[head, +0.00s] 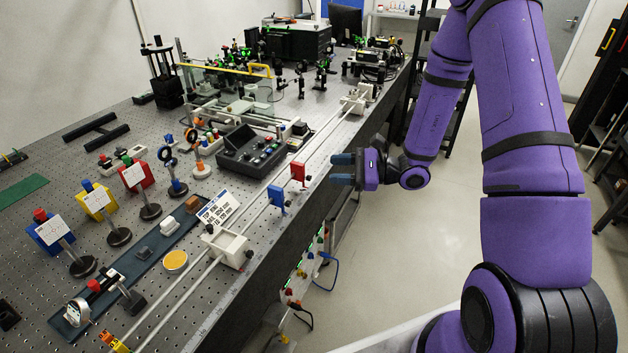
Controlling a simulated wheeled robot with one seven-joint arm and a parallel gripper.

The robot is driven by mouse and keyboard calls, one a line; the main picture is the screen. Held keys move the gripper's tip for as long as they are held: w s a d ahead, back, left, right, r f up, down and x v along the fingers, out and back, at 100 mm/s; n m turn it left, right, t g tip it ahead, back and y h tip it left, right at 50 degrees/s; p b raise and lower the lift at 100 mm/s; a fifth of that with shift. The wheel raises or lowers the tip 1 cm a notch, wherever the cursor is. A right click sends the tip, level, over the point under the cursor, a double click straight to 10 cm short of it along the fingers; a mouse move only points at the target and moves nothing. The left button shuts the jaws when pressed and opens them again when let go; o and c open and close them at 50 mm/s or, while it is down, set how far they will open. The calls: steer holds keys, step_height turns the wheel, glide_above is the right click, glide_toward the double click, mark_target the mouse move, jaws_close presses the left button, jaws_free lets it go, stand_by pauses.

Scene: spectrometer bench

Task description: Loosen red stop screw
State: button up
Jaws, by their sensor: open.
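The red stop (297,173) is a small red block on the double rail (330,126) that runs along the right side of the bench. A blue stop (276,200) sits on the same rail, nearer to me.
A white carriage (228,245) sits nearer on the rail, and another (352,103) farther along. A black control box (250,150) and coloured card holders (137,176) stand on the bench to the left. Open floor (440,230) lies right of the bench.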

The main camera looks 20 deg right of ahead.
mark_target(308, 178)
steer(key=w+d+f+m+t+h, duration=0.2)
steer(key=d+f+m+t+h, duration=0.15)
steer(key=f+m+t, duration=0.45)
steer(key=w+a, duration=0.2)
steer(key=w+a+f+n+g, duration=0.1)
steer(key=w+a, duration=0.1)
steer(key=w, duration=0.1)
steer(key=w+a+f+g, duration=0.1)
steer(key=w+a, duration=0.1)
steer(key=shift+w+a+n+y, duration=0.25)
steer(key=shift+w+a+n, duration=0.1)
steer(key=shift+n, duration=0.05)
steer(key=shift+r, duration=0.1)
jaws_close()
